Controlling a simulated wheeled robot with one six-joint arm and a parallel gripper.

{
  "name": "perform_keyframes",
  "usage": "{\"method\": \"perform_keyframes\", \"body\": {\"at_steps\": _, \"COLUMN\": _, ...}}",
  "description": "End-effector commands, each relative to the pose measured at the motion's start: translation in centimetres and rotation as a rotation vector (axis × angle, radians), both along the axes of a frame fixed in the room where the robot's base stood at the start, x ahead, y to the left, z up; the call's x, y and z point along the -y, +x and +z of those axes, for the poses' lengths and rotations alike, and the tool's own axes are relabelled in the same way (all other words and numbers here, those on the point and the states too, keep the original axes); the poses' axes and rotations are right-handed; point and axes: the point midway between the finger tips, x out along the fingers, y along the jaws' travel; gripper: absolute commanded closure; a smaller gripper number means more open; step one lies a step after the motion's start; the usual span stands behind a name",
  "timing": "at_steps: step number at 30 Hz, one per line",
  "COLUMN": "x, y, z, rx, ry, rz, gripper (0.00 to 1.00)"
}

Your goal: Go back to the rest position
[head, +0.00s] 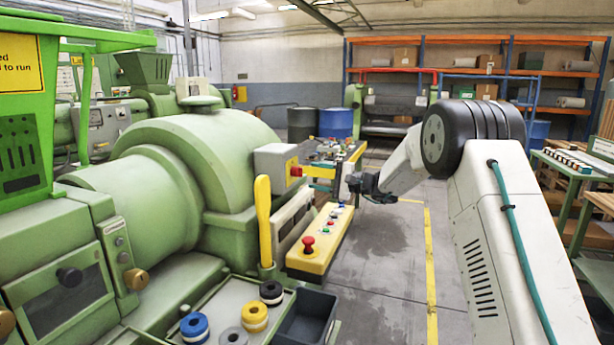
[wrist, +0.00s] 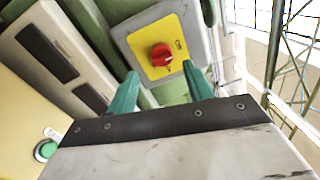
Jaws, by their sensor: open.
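My gripper (head: 358,184) is at the end of my arm in the head view, near the yellow control panel of the green extruder (head: 215,150). In the wrist view my gripper (wrist: 163,85) shows two teal fingers spread apart with nothing between them. Beyond the fingertips is a red rotary switch (wrist: 160,55) on a yellow plate, apart from the fingers as far as I can see. In the head view the red switch (head: 296,171) sits on the side of a grey box.
A yellow button panel (head: 318,250) with a red mushroom button (head: 308,244) stands below my gripper. Rolls and a dark bin (head: 305,318) lie on a tray in front. Barrels (head: 336,123) and shelves stand behind. A bench (head: 575,165) is at right. Grey floor (head: 385,260) is clear.

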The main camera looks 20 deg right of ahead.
Motion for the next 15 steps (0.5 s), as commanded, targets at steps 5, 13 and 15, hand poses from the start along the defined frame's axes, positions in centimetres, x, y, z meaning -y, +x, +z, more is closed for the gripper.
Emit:
{"method": "perform_keyframes", "body": {"at_steps": 5, "x": 1.8, "y": -1.3, "z": -0.1, "rx": 0.001, "ry": -0.001, "rz": -0.001, "gripper": 0.49}}
{"method": "perform_keyframes", "body": {"at_steps": 13, "x": 2.1, "y": -1.6, "z": -0.2, "rx": 0.0, "ry": -0.001, "rz": 0.001, "gripper": 0.49}}
{"method": "perform_keyframes", "body": {"at_steps": 15, "x": 2.1, "y": -1.6, "z": -0.2, "rx": 0.0, "ry": -0.001, "rz": 0.001, "gripper": 0.49}}
